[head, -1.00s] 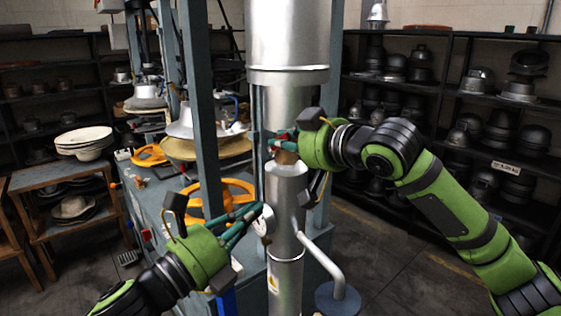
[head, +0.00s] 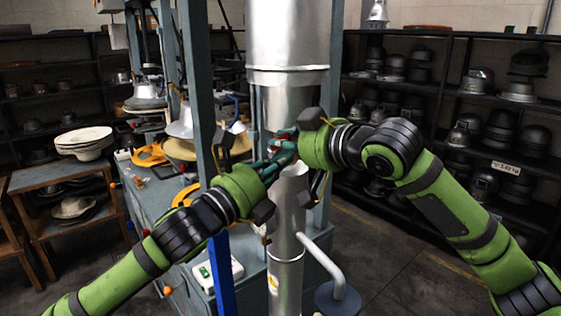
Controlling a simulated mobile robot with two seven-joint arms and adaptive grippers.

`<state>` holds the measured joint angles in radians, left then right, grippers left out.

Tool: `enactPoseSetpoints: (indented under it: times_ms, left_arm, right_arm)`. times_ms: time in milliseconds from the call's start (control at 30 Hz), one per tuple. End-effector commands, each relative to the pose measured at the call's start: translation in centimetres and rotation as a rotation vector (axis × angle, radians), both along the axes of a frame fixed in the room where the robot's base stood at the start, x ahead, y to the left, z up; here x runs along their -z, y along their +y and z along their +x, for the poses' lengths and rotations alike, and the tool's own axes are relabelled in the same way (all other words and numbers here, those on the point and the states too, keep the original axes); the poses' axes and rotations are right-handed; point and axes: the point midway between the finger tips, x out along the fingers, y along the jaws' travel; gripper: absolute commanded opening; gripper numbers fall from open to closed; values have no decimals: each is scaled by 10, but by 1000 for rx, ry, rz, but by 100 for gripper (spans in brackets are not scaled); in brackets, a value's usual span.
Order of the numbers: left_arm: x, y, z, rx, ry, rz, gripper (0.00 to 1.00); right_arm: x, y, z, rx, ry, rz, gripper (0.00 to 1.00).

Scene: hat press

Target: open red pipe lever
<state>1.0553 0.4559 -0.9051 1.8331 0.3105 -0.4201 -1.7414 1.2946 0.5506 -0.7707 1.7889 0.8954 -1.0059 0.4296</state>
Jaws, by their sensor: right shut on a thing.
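The red pipe lever (head: 284,132) is a small red piece on the silver vertical pipe (head: 288,205), at the joint below the wide upper cylinder. Most of it is hidden by my fingers. My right gripper (head: 287,140) comes in from the right at the lever's height and is shut on it. My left gripper (head: 277,163) comes in from the left, its teal fingers pointing up and right to just below the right fingertips. The fingers overlap there, so its opening and any contact are unclear.
Blue-grey press posts (head: 203,100) stand left of the pipe. A bent side pipe (head: 322,262) juts out at lower right. A blue-grey workbench (head: 160,207) with a yellow handwheel stands at left. Shelves of hat moulds (head: 440,95) line the back. Floor at right is open.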

Motion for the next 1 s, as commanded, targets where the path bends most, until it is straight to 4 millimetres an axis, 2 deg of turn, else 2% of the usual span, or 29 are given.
enactPoseSetpoints:
  times_ms: [267, 500, 733, 767, 800, 833, 1000]
  left_arm:
    - [-1, 1, 0, 0, 0, 0, 0]
    - [-14, 5, 6, -3, 44, -34, 0]
    - [-17, 7, 7, -7, 42, -40, 0]
    - [-17, 7, 7, -7, 42, -39, 0]
    - [-17, 7, 7, -7, 42, -39, 0]
    - [-17, 7, 7, -7, 42, -39, 0]
    - [-15, 6, 6, -4, 44, -38, 0]
  right_arm:
    - [-3, -1, 0, 1, -6, 5, 0]
    - [-3, 0, 0, 1, -6, 5, 0]
    - [-3, 0, -1, -2, -6, 6, 0]
    - [-3, 0, -1, -2, -6, 6, 20]
    - [-3, 1, -1, -2, -6, 6, 36]
    - [-3, 1, -1, -2, -5, 5, 41]
    - [-1, 1, -1, -2, -2, 2, 41]
